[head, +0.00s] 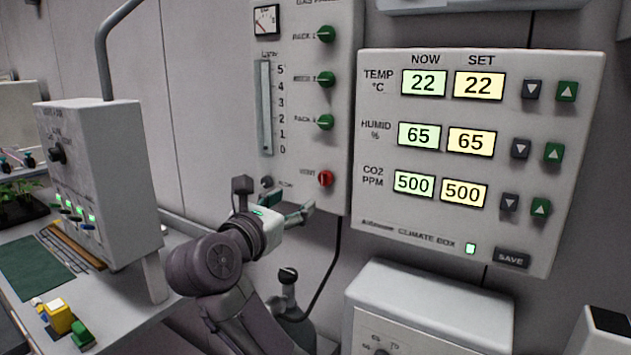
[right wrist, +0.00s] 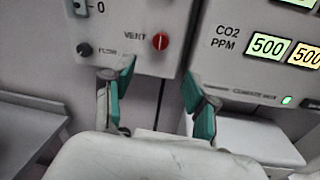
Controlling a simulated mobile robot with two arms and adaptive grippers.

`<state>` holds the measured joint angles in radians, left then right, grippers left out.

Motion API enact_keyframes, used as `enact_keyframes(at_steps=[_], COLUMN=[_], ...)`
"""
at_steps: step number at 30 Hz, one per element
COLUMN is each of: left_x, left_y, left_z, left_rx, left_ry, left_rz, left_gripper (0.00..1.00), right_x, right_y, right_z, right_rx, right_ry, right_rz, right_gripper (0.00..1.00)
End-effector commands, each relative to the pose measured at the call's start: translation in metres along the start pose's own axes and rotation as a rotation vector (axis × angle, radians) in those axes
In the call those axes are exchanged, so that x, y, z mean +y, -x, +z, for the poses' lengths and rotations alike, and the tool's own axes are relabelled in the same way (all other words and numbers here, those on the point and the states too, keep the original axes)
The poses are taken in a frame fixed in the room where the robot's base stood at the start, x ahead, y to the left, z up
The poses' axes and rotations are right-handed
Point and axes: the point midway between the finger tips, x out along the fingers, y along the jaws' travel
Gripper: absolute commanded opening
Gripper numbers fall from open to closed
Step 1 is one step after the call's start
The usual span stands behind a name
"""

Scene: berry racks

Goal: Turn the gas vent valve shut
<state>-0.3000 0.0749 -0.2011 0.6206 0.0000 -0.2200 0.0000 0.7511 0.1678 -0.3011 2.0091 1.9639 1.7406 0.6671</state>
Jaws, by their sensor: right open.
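The gas vent valve is a red knob (head: 325,178) beside the label VENT, low on the grey gas panel (head: 338,150) on the wall. It also shows in the right wrist view (right wrist: 160,41), above and between my fingers. My right gripper (head: 305,203) is just below and left of the red knob in the head view. Its two green-padded fingers (right wrist: 160,95) are spread wide with nothing between them, and they are apart from the knob. My left gripper is not in view.
Green rack knobs (head: 326,79) and a flow gauge (head: 265,108) sit above on the same panel. The climate box (head: 480,160) with its buttons hangs close on the right. A white box (head: 430,300) stands below it. A grey control unit (head: 100,180) stands on the left bench.

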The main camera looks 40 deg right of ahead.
Motion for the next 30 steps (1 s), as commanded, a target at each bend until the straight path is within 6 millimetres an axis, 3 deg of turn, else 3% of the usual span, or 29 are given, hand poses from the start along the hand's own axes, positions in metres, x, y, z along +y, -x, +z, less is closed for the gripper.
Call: enact_keyframes(at_steps=[6,18,24,30], left_x=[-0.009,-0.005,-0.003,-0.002], left_y=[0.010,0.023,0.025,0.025], left_z=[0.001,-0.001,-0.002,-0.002], left_rx=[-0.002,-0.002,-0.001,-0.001], left_ry=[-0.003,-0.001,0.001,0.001], left_rz=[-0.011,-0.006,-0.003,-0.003], left_gripper=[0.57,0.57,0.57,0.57], right_x=[-0.001,-0.001,-0.001,-0.001], right_y=[-0.041,-0.116,-0.130,-0.131], right_z=[0.003,0.002,0.001,0.000], right_rx=[-0.007,-0.005,-0.005,-0.004], right_ry=[0.009,0.010,0.008,0.007], right_rz=[-0.007,-0.005,-0.003,-0.003], right_gripper=[0.57,0.57,0.57,0.57])
